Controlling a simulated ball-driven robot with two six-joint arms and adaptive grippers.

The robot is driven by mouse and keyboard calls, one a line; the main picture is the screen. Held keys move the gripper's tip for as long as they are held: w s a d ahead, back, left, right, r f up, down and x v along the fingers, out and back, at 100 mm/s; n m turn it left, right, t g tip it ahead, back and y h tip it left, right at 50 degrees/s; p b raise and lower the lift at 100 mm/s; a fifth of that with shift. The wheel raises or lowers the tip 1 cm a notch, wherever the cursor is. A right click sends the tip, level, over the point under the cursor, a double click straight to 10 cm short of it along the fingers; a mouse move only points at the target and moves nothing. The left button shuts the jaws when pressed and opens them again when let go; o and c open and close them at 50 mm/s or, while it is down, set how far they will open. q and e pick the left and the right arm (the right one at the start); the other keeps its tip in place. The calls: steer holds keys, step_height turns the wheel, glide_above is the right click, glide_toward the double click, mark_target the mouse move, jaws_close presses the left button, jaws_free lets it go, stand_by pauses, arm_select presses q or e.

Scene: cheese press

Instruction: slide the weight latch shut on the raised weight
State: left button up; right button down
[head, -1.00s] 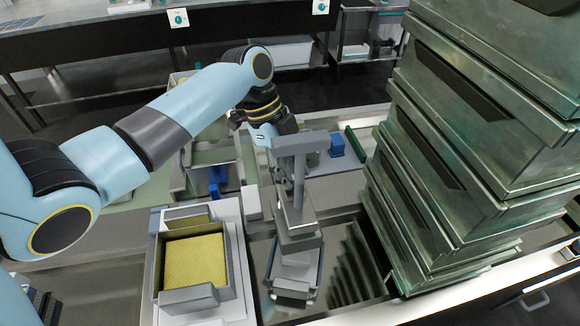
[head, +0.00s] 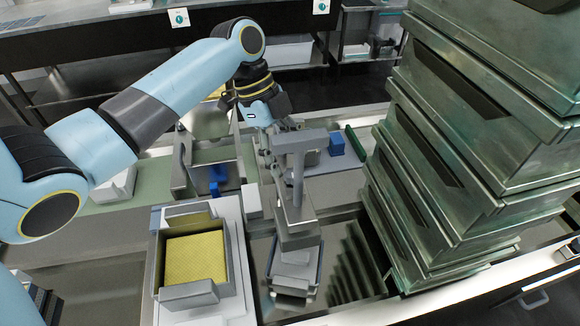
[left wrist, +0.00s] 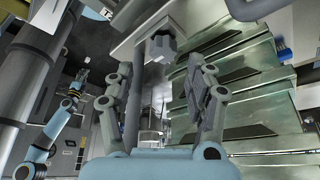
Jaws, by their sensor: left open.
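The press (head: 297,185) is a grey upright post with a flat grey crossbar (head: 300,142) on top and a grey block (head: 298,232) lower down. I cannot tell which part is the raised weight or its latch. My left gripper (head: 281,142) is just behind and left of the crossbar, pointing down, its fingertips partly hidden by the press. In the left wrist view its fingers (left wrist: 162,85) are apart and empty, with a grey knob (left wrist: 162,46) beyond them. A light blue arm, probably my right one, shows small there; its gripper (left wrist: 81,78) is unclear.
A tall stack of green metal crates (head: 470,150) stands close to the right of the press. A grey mould with a yellow cloth lining (head: 195,258) sits at front left. A blue block (head: 337,146) lies behind the press. A metal-walled box (head: 212,165) stands to the left.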

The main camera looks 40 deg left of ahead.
arm_select(q)
steer(key=v, duration=0.7)
steer(key=shift+a+r, duration=0.2)
steer(key=shift+r, duration=0.2)
